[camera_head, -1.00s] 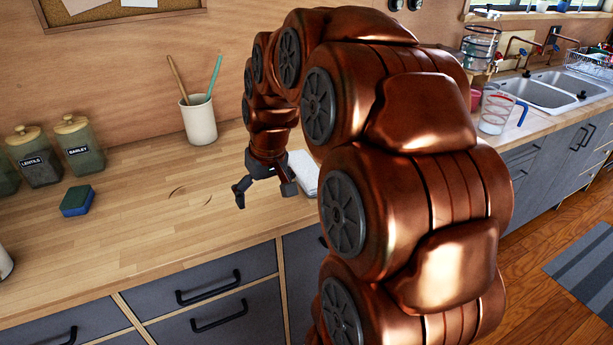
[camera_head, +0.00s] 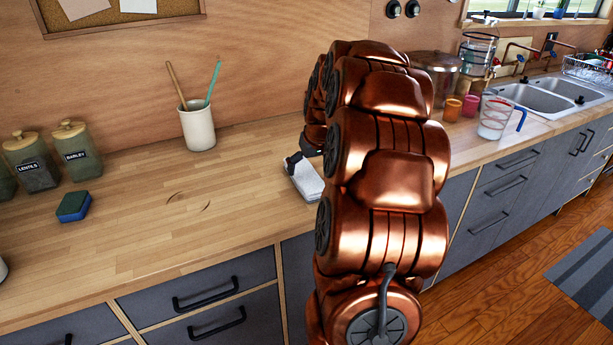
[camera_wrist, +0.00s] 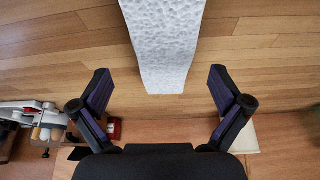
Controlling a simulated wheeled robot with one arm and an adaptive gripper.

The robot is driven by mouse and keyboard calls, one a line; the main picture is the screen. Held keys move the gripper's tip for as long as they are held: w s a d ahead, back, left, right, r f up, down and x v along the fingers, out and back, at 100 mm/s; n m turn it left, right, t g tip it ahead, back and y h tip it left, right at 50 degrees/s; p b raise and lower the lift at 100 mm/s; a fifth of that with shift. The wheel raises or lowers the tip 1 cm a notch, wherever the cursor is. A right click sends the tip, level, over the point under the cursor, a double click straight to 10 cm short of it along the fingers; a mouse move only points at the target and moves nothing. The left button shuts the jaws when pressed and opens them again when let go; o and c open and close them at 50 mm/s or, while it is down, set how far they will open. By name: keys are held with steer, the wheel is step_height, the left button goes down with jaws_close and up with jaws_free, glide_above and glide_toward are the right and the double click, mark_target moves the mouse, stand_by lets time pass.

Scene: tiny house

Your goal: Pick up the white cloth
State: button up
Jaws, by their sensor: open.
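The white cloth (camera_head: 306,181) lies on the wooden counter beside my arm, partly hidden by it in the head view. In the wrist view the white cloth (camera_wrist: 164,40) is a pale, textured strip. It runs down from the top edge and ends between the two finger lines. My gripper (camera_wrist: 158,78) is open, with one finger left and one right of the cloth's end, both apart from it in the picture. In the head view my gripper (camera_head: 296,159) shows only as a dark finger at the cloth's far end; the rest is behind my arm.
A white utensil cup (camera_head: 198,128), a blue-green sponge (camera_head: 74,206) and labelled jars (camera_head: 78,150) stand to the left. A clear measuring jug (camera_head: 494,117), an orange cup (camera_head: 452,110) and a sink (camera_head: 540,97) are to the right. The counter left of the cloth is largely clear.

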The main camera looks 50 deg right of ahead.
mark_target(306, 172)
steer(key=shift+w+p+x, duration=0.25)
steer(key=shift+p+x, duration=0.3)
steer(key=shift+x, duration=1.65)
steer(key=shift+a+r, duration=0.1)
steer(key=c, duration=1.2)
steer(key=shift+c, duration=0.2)
steer(key=shift+r+b, duration=0.55)
steer(key=shift+r, duration=1)
steer(key=shift+a+r, duration=0.1)
steer(key=shift+r, duration=0.2)
steer(key=s+a+b, duration=0.1)
steer(key=s+a, duration=0.1)
steer(key=a, duration=0.2)
steer(key=s+a+r+b, duration=0.1)
steer(key=s+a, duration=0.2)
steer(key=a, duration=0.2)
steer(key=s+a+b, duration=0.1)
steer(key=s+a, duration=0.2)
steer(key=a, duration=0.1)
steer(key=shift+s+a+r, duration=0.2)
steer(key=shift+a, duration=0.05)
